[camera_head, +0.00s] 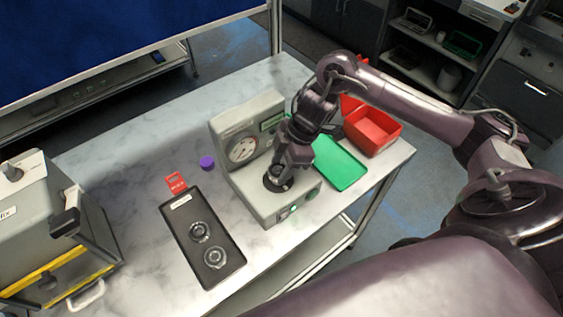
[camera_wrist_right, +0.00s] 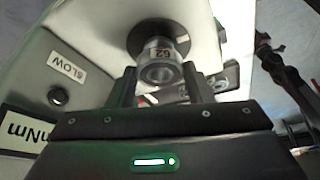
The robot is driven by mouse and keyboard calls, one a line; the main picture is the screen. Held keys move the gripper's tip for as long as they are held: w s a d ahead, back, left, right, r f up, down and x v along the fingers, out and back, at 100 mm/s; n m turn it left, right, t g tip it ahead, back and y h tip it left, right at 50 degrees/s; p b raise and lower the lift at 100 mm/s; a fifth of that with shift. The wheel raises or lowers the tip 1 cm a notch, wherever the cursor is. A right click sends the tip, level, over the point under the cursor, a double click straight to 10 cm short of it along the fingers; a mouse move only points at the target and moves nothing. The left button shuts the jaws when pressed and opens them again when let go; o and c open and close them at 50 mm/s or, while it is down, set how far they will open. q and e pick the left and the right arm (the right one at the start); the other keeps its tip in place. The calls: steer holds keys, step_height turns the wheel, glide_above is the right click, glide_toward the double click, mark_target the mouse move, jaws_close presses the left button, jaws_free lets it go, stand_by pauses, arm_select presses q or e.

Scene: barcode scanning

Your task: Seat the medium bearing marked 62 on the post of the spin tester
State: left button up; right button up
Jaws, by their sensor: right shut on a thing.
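The spin tester (camera_head: 262,203) is a grey instrument with a round dial on its upright back and a low front base. My right gripper (camera_head: 280,177) points down over that base, at the dark round seat of its post. In the right wrist view my right gripper (camera_wrist_right: 160,88) is shut on the bearing marked 62 (camera_wrist_right: 160,72), a metallic ring with its mark showing. The bearing is close to the dark disc (camera_wrist_right: 158,40) on the tester. I cannot tell whether it is fully down on the post. My left gripper is not in view.
A black tray (camera_head: 183,238) holds two other bearings (camera_head: 199,231) (camera_head: 214,257). A red tag (camera_head: 176,183) and purple cap (camera_head: 207,162) lie nearby. A green mat (camera_head: 341,166) and red bin (camera_head: 384,143) are to the right. A grey machine (camera_head: 30,215) stands at left.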

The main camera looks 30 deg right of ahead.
steer(key=shift+f, duration=0.7)
stand_by(0.7)
steer(key=o, duration=1.5)
step_height(320, 180, up, 8)
steer(key=p, duration=0.7)
steer(key=shift+f, duration=0.25)
steer(key=shift+f, duration=0.1)
